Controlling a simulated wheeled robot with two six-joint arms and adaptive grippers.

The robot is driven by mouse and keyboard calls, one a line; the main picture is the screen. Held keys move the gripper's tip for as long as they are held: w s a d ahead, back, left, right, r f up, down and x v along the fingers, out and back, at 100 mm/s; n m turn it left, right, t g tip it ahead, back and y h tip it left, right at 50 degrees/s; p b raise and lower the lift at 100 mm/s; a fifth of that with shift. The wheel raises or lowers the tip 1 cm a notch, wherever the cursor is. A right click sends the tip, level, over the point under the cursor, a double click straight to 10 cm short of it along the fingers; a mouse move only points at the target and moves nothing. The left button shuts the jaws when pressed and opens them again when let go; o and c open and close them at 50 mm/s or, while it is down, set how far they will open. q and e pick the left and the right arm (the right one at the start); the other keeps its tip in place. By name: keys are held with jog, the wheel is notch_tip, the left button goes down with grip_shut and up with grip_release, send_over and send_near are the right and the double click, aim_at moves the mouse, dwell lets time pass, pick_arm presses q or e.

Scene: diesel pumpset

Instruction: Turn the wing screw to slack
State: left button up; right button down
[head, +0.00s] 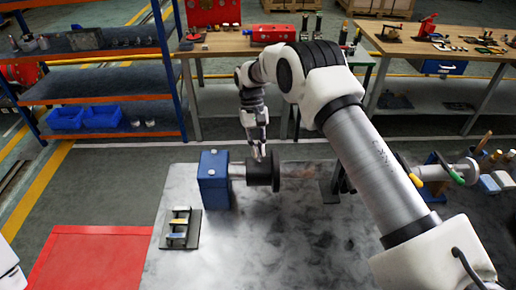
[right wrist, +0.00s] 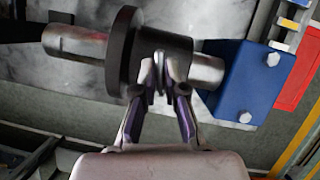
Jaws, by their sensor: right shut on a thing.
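The wing screw (right wrist: 160,72) is a small metal piece on the black hub of the shaft, mostly hidden between my fingertips in the right wrist view. My right gripper (right wrist: 161,82) is shut on it, its fingers against the near side of the hub. In the head view the right gripper (head: 258,152) comes down from above onto the black hub (head: 262,173). The hub has a wide black flange (right wrist: 122,52) and sits on a grey metal shaft (right wrist: 76,42). The shaft runs into a blue block (head: 213,180). My left gripper is out of view.
The pumpset stands on a grey mottled table (head: 300,255). A red mat (head: 90,258) is at lower left. Yellow and green handled parts (head: 458,178) stand at right, beyond my right arm.

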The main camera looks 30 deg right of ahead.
jog(key=n+h, duration=0.1)
jog(key=n, duration=0.1)
jog(key=n+h, duration=0.1)
jog(key=n, duration=0.2)
jog(key=shift+s+a+f+n, duration=0.1)
jog(key=shift+a+n, duration=0.1)
jog(key=shift+n, duration=0.1)
jog(key=n, duration=0.2)
jog(key=n+t+h, duration=0.1)
jog(key=n, duration=0.1)
jog(key=shift+n+h+p, duration=0.3)
jog(key=shift+p, duration=0.1)
jog(key=c, duration=1.2)
grip_release()
jog(key=shift+c, duration=0.2)
jog(key=v, duration=1.2)
